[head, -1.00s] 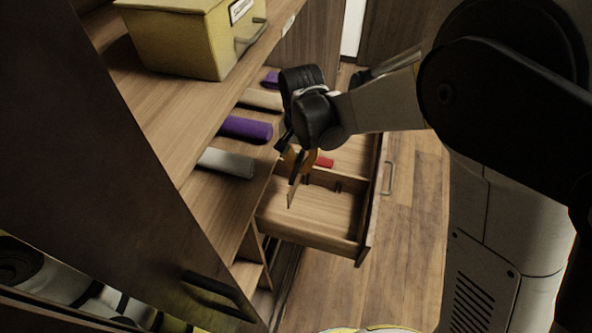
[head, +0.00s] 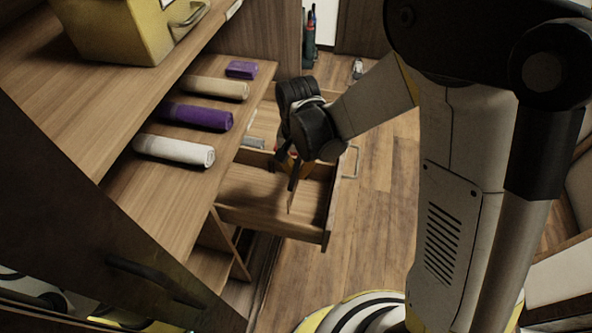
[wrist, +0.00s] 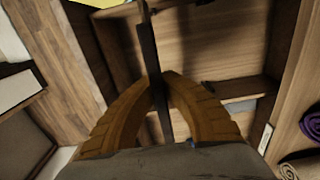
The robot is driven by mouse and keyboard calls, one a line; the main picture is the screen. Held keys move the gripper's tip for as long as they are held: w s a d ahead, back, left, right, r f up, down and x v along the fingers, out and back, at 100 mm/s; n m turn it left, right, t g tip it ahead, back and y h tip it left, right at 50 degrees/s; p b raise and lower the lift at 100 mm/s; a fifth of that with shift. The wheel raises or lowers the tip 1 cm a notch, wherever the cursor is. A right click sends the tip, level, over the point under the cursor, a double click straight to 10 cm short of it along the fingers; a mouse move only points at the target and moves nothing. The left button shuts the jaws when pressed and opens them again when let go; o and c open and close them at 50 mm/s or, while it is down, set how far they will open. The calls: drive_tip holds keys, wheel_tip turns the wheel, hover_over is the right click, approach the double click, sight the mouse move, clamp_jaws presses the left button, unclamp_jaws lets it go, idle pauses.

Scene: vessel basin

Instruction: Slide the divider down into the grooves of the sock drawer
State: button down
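The sock drawer (head: 270,221) is pulled out of the wooden unit, and its near compartment looks empty. My gripper (head: 293,182) is over the drawer, pointing down. Its orange fingers (wrist: 160,88) are closed on the divider (wrist: 148,45), a thin dark strip in the wrist view. In the head view the divider (head: 291,200) shows as a thin upright edge below the fingers, over the near compartment. I cannot tell whether it touches the drawer. The grooves cannot be made out. My gripper hides part of the drawer's far section.
A cross partition (wrist: 238,88) stands inside the drawer. Rolled cloths, white (head: 173,151), purple (head: 197,116), beige (head: 215,88) and a small purple one (head: 241,69), lie on the shelf left of it. A yellow box (head: 115,30) stands above.

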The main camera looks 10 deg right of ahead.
sight(297, 183)
drive_tip(key=shift+f+b, duration=2.4)
drive_tip(key=shift+f, duration=0.5)
drive_tip(key=shift+f+b, duration=1.1)
drive_tip(key=shift+f, duration=0.05)
drive_tip(key=shift+f, duration=2.15)
drive_tip(key=c, duration=1.5)
unclamp_jaws()
drive_tip(key=shift+c, duration=0.2)
wheel_tip(297, 183, up, 12)
